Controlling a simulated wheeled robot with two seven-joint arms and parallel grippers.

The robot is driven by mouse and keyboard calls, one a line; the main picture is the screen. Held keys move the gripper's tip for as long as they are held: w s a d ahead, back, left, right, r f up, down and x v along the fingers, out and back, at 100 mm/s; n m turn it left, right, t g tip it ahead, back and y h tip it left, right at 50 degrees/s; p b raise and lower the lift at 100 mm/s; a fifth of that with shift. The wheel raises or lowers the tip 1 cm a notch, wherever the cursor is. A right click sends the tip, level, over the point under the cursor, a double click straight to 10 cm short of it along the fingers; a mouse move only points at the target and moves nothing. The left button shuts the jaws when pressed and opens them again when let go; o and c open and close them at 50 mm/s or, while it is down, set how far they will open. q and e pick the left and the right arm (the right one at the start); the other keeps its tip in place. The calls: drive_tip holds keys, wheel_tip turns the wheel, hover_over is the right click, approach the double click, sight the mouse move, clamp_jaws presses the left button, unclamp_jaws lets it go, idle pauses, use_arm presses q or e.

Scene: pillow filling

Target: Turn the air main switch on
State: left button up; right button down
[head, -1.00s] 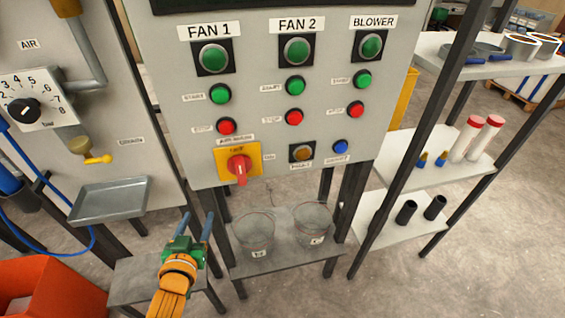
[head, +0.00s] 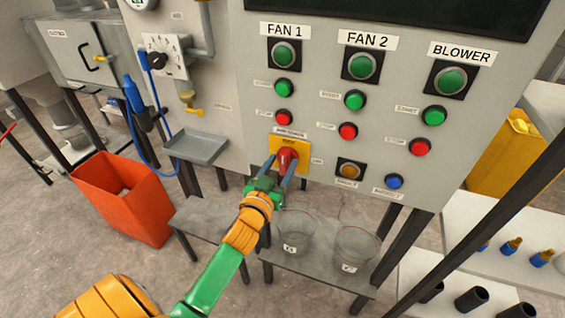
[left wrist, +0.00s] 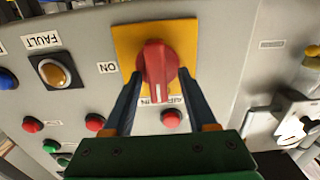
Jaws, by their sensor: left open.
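The air main switch is a red rotary knob (head: 287,157) on a yellow plate (head: 302,148), low on the grey control panel. In the left wrist view the red knob (left wrist: 157,70) and its yellow plate (left wrist: 126,45) show close up, with an "ON" label to the left. My left gripper (head: 279,172) is open, its blue fingers on either side of the knob; in the left wrist view the fingers (left wrist: 158,95) flank it with gaps visible. Whether the fingertips touch the panel I cannot tell. My right gripper is not in view.
Green and red buttons sit above the switch; an amber fault button (head: 348,171) and a blue button (head: 394,181) are to its right. A grey tray (head: 197,147) juts out at left. Two clear buckets (head: 296,232) stand on a shelf below. An orange bin (head: 125,198) is at left.

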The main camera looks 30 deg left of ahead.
use_arm(q)
drive_tip(key=shift+w+d+r, duration=0.1)
drive_tip(key=shift+w+d, duration=0.05)
drive_tip(key=shift+d, duration=0.05)
drive_tip(key=shift+a, duration=0.1)
drive_tip(key=c, duration=0.7)
clamp_jaws()
drive_tip(key=m+p, duration=0.1)
drive_tip(key=m, duration=0.7)
drive_tip(key=shift+d+p, duration=0.3)
drive_tip(key=m, duration=0.5)
drive_tip(key=shift+d+f, duration=0.1)
drive_tip(key=shift+f, duration=0.1)
drive_tip(key=m, duration=0.4)
drive_tip(key=shift+f+m, duration=0.15)
drive_tip(key=shift+m, duration=0.55)
